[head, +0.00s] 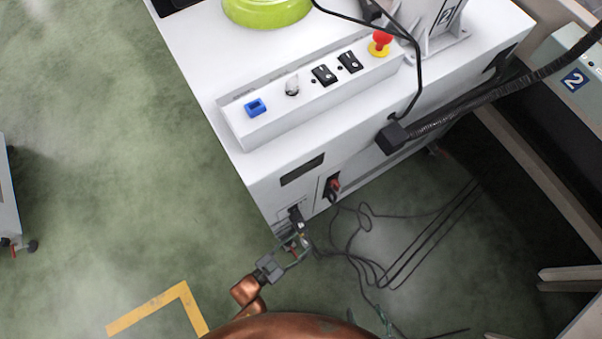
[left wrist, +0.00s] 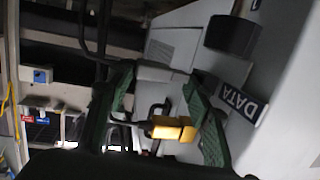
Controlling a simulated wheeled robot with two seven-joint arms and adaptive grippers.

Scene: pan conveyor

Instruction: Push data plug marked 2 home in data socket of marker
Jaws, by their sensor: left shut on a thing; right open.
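My left gripper (head: 297,238) is low at the machine's near left corner, close to its front face; in the left wrist view its green fingers (left wrist: 165,100) are shut on a yellow data plug (left wrist: 172,129) with a dark cable. The plug's number cannot be read. A DATA label (left wrist: 240,103) is on the pale face beside the fingers. The data socket's opening cannot be made out, and whether the plug touches it cannot be told. My right gripper (head: 384,321) shows as green parts at the bottom edge, open and apart from the machine.
The white machine (head: 225,150) carries a panel with a red stop button (head: 381,40). A red plug (head: 334,185) sits in its front face. Loose black cables (head: 375,265) lie on the green floor. A thick black cable (head: 470,110) crosses at right.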

